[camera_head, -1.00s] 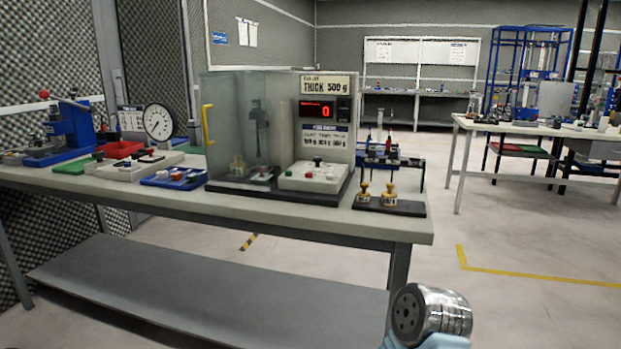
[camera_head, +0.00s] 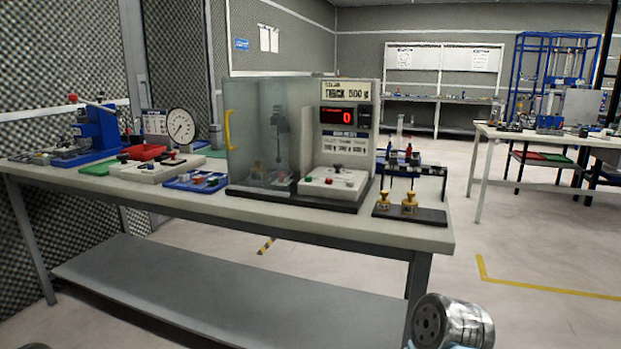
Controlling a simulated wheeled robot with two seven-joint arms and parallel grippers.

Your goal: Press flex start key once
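No key marked flex start can be read at this size. A white control box (camera_head: 333,184) with small red, green and black controls sits on the bench, at the foot of the tester panel (camera_head: 347,142) with a red display reading 0. Farther left, another pale box (camera_head: 156,168) carries green, red and dark knobs in front of a round dial gauge (camera_head: 181,126). Which box bears the key, I cannot tell. Neither of my grippers shows; only a silver rounded part, apparently of my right arm, is at the bottom right, well short of the bench.
The long bench (camera_head: 432,238) has a lower shelf (camera_head: 220,290). A clear screen with a yellow handle (camera_head: 228,130) stands left of the panel. A blue tray (camera_head: 197,182) and a dark plate with brass weights (camera_head: 409,203) flank it. Floor to the right is open.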

